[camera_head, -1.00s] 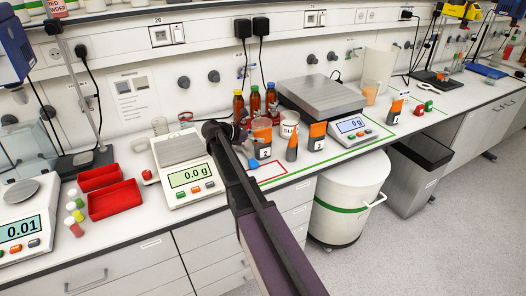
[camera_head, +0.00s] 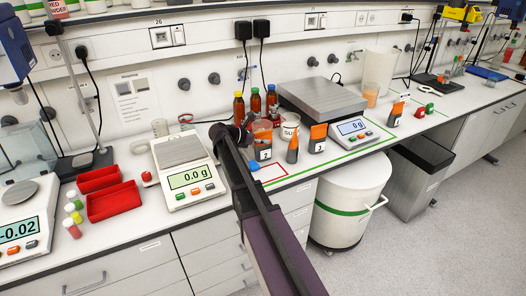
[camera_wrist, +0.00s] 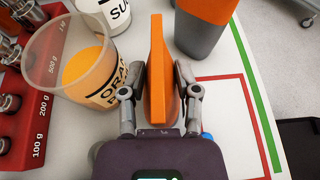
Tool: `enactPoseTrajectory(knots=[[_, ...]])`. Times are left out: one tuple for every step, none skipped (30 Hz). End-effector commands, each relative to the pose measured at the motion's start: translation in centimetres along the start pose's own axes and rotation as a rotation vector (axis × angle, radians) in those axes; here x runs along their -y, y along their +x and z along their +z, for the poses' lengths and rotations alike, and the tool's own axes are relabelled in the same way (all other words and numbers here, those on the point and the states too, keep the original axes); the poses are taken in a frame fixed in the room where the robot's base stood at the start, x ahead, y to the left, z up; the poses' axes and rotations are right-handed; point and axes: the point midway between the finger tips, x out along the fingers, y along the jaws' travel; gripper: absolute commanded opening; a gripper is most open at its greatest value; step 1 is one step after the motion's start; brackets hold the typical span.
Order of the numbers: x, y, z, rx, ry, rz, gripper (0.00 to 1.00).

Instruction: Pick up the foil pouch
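The foil pouch (camera_wrist: 160,75) with an orange upper part stands edge-on in the wrist view. It seems to be the pouch marked 2 (camera_head: 264,154) in the head view, where my gripper hides part of it. My gripper (camera_wrist: 160,95) has one finger on each side of the pouch. A gap shows at the left finger, and the right finger is very close. A second orange and grey pouch (camera_wrist: 202,38) stands beyond it, and pouch 3 (camera_head: 318,140) is further right in the head view.
A clear cup labelled orange (camera_wrist: 75,68) is close beside my left finger. A white sugar tub (camera_wrist: 108,14) and a red weight block (camera_wrist: 45,120) stand near. The balance (camera_head: 183,165) is left of my gripper. A red outline (camera_wrist: 242,100) marks bare bench.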

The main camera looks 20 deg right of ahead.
Motion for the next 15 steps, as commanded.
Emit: enactPoseTrajectory(knots=[[0.00,0.02,0.00,0.000,0.000,0.000,0.11],[0.01,0.02,0.01,0.000,0.000,0.000,0.03],[0.01,0.02,0.00,0.000,0.000,0.000,0.00],[0.01,0.03,0.00,0.000,0.000,0.000,0.00],[0.01,0.03,0.00,0.000,0.000,0.000,0.00],[0.02,0.03,0.03,0.000,0.000,-0.001,0.00],[0.02,0.04,0.02,0.000,0.000,-0.001,0.00],[0.02,0.04,0.02,0.000,0.000,-0.001,0.00],[0.02,0.05,0.02,0.000,0.000,-0.001,0.00],[0.02,0.05,0.02,0.000,0.000,-0.001,0.00],[0.02,0.06,0.02,0.000,0.000,-0.001,0.00],[0.02,0.06,0.03,0.000,0.000,-0.001,0.00],[0.02,0.06,0.04,0.000,0.000,-0.001,0.00],[0.02,0.05,0.06,0.000,0.000,-0.001,0.00],[0.02,0.04,0.11,-0.001,0.000,-0.001,0.00]])
